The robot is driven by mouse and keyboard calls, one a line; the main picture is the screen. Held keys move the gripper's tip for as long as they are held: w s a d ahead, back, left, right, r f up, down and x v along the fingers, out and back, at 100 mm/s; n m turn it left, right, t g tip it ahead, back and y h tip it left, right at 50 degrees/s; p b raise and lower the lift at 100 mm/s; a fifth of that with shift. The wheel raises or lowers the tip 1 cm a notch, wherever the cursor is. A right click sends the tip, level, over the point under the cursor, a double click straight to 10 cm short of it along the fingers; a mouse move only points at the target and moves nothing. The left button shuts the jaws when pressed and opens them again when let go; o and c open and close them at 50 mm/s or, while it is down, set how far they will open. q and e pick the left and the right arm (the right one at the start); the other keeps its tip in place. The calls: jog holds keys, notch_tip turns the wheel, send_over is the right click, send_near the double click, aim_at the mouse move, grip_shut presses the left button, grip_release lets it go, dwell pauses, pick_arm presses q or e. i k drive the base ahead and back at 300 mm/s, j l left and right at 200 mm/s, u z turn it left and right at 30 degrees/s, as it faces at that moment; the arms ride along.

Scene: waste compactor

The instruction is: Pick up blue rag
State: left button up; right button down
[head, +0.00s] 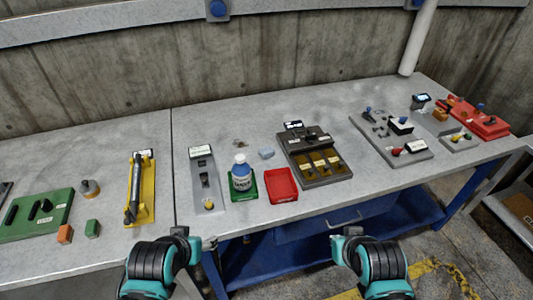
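A small light-blue folded piece (266,153), which looks like the blue rag, lies on the grey workbench (100,160) behind the red tray. My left gripper (192,243) is low in the view, at the bench's front edge, apart from the rag. My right gripper (338,243) is in front of the bench, below and right of the rag, also apart from it. The fingers of both are too small and turned to show whether they are open or shut. I see nothing held in either.
A blue-white bottle (240,174) stands on a green tray (244,194), beside a red tray (281,185), both in front of the rag. A dark sorting box (313,157) stands to its right. A small metal item (239,143) lies to its left. A concrete wall rises behind.

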aim_at(268, 152)
jog(key=i+l+u, duration=0.1)
jog(key=u, duration=0.25)
jog(key=i+l+u, duration=0.45)
jog(key=u, duration=0.25)
jog(key=i, duration=0.05)
